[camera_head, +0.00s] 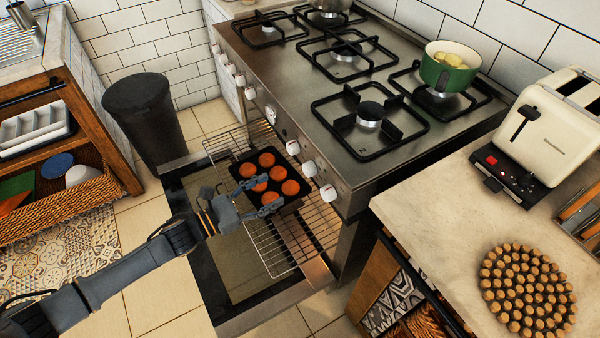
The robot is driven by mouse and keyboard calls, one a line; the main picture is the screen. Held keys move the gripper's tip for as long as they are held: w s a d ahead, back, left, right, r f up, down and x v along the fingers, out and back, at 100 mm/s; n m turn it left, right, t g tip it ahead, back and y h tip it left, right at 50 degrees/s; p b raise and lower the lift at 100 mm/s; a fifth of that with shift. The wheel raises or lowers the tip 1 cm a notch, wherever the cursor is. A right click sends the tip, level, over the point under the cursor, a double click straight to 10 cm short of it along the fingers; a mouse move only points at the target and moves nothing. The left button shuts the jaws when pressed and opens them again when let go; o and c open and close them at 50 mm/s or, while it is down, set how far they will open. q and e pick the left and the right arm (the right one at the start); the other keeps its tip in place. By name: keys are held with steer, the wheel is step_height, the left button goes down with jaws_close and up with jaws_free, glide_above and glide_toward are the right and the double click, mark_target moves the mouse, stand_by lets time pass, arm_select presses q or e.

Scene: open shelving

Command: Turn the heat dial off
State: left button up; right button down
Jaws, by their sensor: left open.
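Several white dials line the stove's front edge, among them one near the front corner (328,192) and a larger one near the middle (270,115). I cannot tell which is the heat dial or how each is set. The gripper is apart from the dials, below and left of the nearest ones. My right gripper is not in view.
The oven door (205,327) is open, with a wire rack (262,240) pulled out under the tray. A green pot (448,72) stands on a burner. A cream toaster (550,125) and a cork trivet (527,290) are on the right counter. A black bin (145,115) stands left.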

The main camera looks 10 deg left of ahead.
mark_target(305, 172)
arm_select(q)
steer(key=x, duration=1)
steer(key=shift+p, duration=0.3)
steer(key=shift+a, duration=0.1)
steer(key=shift+c, duration=0.2)
steer(key=c, duration=1.1)
